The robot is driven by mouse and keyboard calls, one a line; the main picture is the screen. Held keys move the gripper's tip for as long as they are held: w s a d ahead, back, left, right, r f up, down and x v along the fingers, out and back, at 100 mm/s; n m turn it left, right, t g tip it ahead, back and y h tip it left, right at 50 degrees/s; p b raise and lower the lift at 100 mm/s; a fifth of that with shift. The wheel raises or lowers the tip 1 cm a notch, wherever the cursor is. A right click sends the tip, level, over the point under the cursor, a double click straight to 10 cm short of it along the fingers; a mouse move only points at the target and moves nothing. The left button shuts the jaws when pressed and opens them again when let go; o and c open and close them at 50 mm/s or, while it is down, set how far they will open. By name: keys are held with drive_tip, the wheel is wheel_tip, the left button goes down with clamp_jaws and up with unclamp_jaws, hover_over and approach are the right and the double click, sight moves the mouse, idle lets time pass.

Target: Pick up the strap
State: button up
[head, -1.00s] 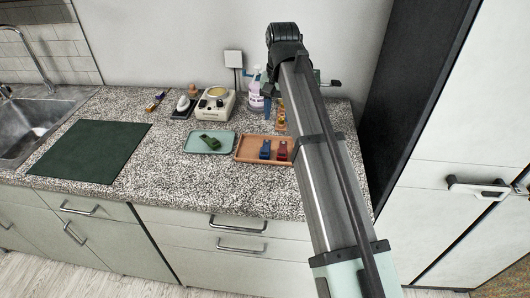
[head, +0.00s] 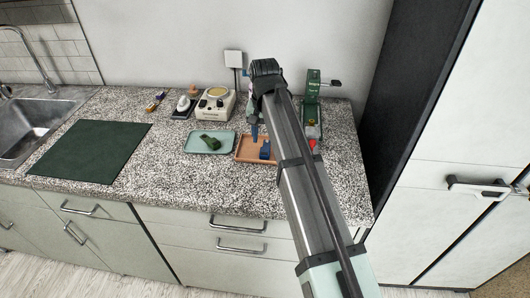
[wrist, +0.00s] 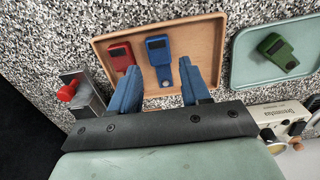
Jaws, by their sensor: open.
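No thing in view is plainly marked as the strap; the small flat pieces with dark windows are the likeliest match. A blue piece (wrist: 159,58) and a red piece (wrist: 120,57) lie in the orange-brown tray (wrist: 218,28). A green piece (wrist: 277,50) lies in the pale teal tray (wrist: 245,72). In the head view, the blue piece (head: 265,150) and the green piece (head: 208,142) show, while my arm hides the red one. My gripper (wrist: 157,68) is open and empty, its blue fingers either side of the blue piece's lower end in the picture, seemingly above the tray.
A green stand with a lever (head: 312,95) and a red knob (head: 312,144) stands right of the tray. A cream appliance (head: 215,103) and a small white-topped device (head: 183,105) stand behind. A dark green mat (head: 90,150) lies left. The front counter is clear.

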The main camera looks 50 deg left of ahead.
sight(265, 150)
drive_tip(key=shift+w+a+f, duration=0.1)
drive_tip(key=shift+w+f, duration=0.05)
drive_tip(key=shift+f, duration=2.45)
drive_tip(key=shift+c, duration=0.2)
drive_tip(key=c, duration=0.8)
